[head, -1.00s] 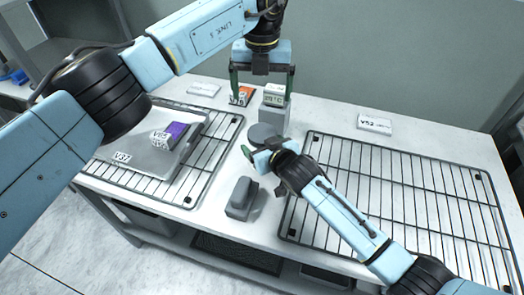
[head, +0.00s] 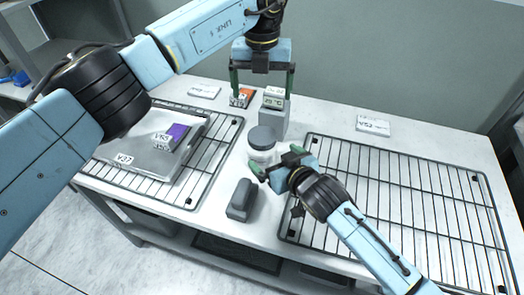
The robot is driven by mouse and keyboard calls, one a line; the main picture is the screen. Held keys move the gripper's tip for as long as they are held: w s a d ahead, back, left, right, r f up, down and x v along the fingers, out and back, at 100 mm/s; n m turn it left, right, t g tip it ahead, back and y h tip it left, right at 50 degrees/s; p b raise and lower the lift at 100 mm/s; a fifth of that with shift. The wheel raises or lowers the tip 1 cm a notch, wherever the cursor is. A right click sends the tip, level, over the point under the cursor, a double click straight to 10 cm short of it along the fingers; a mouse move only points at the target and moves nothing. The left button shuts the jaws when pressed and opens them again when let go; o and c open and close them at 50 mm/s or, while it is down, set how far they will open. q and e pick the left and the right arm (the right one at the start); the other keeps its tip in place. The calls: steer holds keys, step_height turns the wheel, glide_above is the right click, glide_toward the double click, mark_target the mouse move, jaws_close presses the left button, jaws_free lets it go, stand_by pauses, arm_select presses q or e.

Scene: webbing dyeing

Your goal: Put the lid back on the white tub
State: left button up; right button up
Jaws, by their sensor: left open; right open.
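The white tub (head: 262,157) stands on the table between the two wire racks. A dark grey round lid (head: 262,136) sits on top of it and looks level; whether it is fully seated cannot be told. My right gripper (head: 277,161) is open just in front and to the right of the tub, low over the table, and partly hides the tub's lower side. Any contact with the tub cannot be told. My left gripper (head: 262,88) is open and empty, pointing down above and behind the tub, near the grey temperature display block (head: 273,118).
An empty right rack (head: 400,190) fills the table's right. A dark grey block (head: 241,200) stands near the front edge. Small label cards (head: 373,126) lie at the back.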

steer(key=v, duration=0.5)
stand_by(0.5)
